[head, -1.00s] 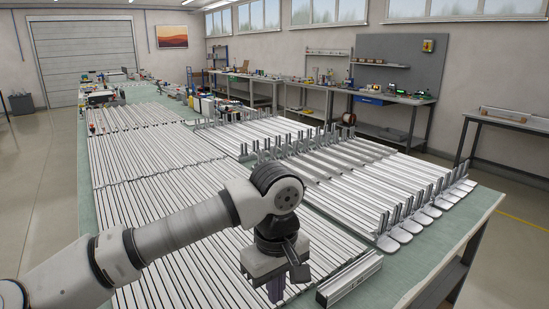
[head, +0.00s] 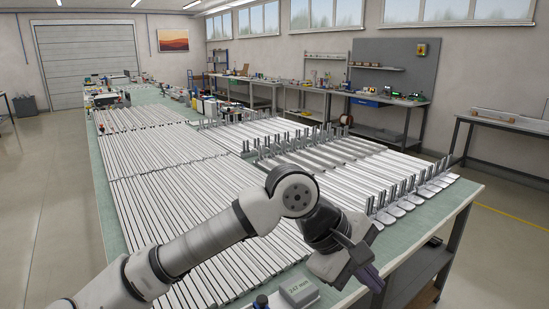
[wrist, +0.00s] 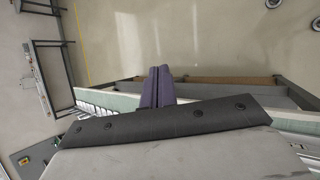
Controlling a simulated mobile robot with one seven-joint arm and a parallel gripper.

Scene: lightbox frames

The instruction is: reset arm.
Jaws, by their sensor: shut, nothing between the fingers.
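My gripper (head: 374,278) is at the end of my raised arm, over the right front edge of the long green-topped table (head: 470,190). It is tilted outward and down to the right. In the wrist view its two purple fingers (wrist: 157,84) lie side by side, shut with nothing between them. Past the fingertips the wrist view shows the bare floor and the table's side. My arm hides part of the table's near end.
Rows of metal rails (head: 180,190) cover most of the table, with upright posts on the right. A grey box marked 247 mm (head: 299,291) lies at the near edge. Workbenches (head: 400,100) line the back wall. The floor (head: 510,250) to the right is clear.

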